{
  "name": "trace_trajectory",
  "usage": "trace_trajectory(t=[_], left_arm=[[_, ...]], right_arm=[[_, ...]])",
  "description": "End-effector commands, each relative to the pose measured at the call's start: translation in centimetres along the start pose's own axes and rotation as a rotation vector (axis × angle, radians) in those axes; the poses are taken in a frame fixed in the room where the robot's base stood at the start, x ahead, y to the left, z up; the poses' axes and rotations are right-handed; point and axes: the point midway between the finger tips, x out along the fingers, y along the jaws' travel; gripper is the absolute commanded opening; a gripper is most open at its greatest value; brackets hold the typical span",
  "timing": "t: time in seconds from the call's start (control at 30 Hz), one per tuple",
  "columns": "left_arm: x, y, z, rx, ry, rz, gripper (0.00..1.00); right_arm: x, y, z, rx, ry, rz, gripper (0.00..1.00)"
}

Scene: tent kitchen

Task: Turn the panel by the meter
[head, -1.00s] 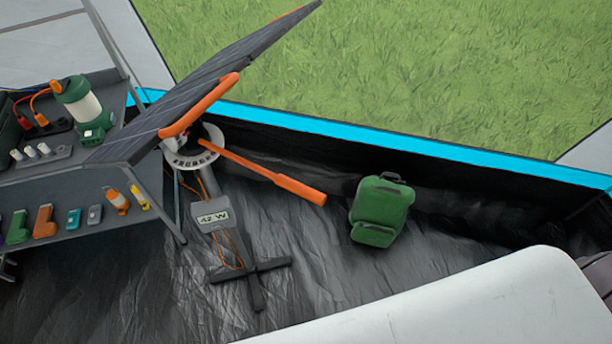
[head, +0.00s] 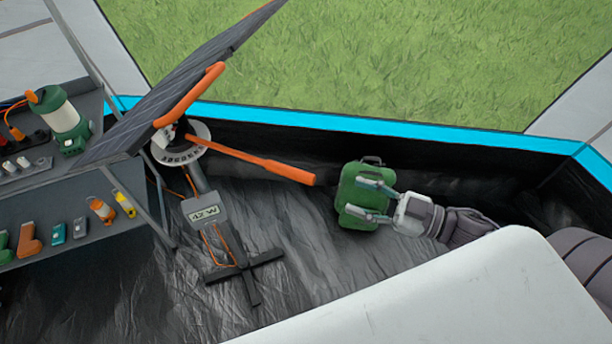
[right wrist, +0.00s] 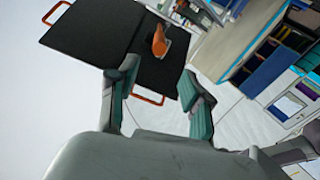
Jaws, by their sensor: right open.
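The dark solar panel (head: 165,88) stands tilted on a post with a round dial (head: 183,150). An orange bar (head: 190,97) runs along its near edge. A long orange handle (head: 262,164) sticks out from the dial to the right. The meter (head: 204,213) on the post reads 42 W. My right gripper (head: 368,199) is open, right of the handle's end and apart from it, in front of the green backpack. In the right wrist view the panel's underside (right wrist: 85,40) and the orange handle's end (right wrist: 160,42) show beyond the open fingers (right wrist: 155,95). My left gripper is not in view.
A grey two-tier shelf (head: 70,205) at left holds a green lantern (head: 60,120) and several small items. The green backpack (head: 352,183) stands on the dark tent floor (head: 310,265). The post's cross-shaped foot (head: 245,270) lies on the floor.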

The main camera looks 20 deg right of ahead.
Motion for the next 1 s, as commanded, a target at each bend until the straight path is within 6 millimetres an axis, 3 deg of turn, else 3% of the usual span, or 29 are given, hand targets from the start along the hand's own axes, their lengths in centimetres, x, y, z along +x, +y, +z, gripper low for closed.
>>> trace_trajectory(t=[0.4, 0.6, 1.0], left_arm=[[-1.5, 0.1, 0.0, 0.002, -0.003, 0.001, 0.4], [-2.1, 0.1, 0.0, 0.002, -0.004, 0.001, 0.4], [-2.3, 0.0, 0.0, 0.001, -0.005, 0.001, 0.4]], right_arm=[[7.9, 0.3, -0.3, -0.003, 0.003, 0.004, 0.49], [10.8, 0.2, -0.2, -0.002, 0.001, 0.004, 0.49], [11.9, 0.1, 0.1, -0.002, -0.002, 0.003, 0.49]])
